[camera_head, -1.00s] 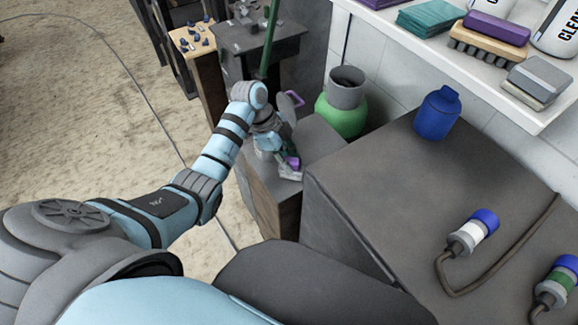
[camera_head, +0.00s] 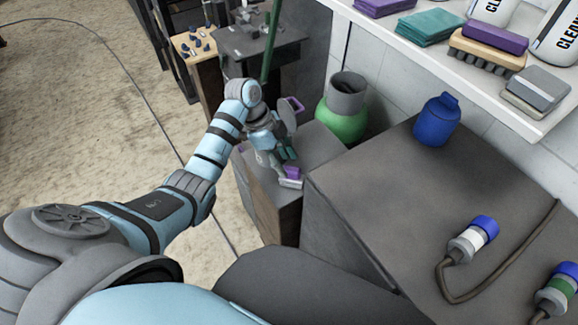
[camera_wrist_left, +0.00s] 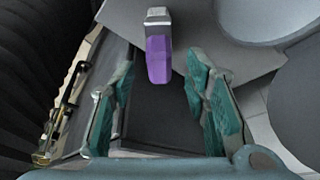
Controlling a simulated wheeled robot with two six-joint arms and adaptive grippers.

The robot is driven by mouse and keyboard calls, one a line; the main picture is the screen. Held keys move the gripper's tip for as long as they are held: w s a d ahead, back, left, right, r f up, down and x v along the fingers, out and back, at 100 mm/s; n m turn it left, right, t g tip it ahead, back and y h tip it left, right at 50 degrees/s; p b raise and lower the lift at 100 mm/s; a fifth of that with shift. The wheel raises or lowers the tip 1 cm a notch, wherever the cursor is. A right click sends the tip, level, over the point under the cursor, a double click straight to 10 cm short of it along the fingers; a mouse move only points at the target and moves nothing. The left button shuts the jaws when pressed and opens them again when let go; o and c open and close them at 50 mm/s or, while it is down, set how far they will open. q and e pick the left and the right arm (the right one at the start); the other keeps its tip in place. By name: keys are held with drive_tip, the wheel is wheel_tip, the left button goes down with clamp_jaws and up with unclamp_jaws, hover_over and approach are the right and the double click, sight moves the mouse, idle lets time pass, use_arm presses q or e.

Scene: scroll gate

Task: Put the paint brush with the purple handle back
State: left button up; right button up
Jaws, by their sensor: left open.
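The paint brush with the purple handle (camera_head: 292,172) lies on the grey-topped low cabinet (camera_head: 322,146), with its pale grey end (camera_head: 290,183) toward the front edge. In the left wrist view, the brush's purple handle (camera_wrist_left: 158,58) points toward my left gripper (camera_wrist_left: 160,85). That gripper is open, with teal finger pads spread wide and nothing between them. The handle's end lies just beyond the fingertips, and no contact shows. In the head view, my left gripper (camera_head: 277,158) is just behind the brush, low over the cabinet. My right gripper is not in view.
A green pot with a grey neck (camera_head: 343,122) stands right of the gripper. A taller grey cabinet (camera_head: 400,200) to the right bears a blue bottle (camera_head: 436,120) and corded fittings. A white shelf (camera_head: 490,82) holds sponges, brushes and bottles. Open floor lies left.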

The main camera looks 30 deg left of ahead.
use_arm(q)
drive_tip(key=p+v, duration=0.1)
drive_tip(key=v, duration=0.7)
drive_tip(key=shift+r, duration=0.1)
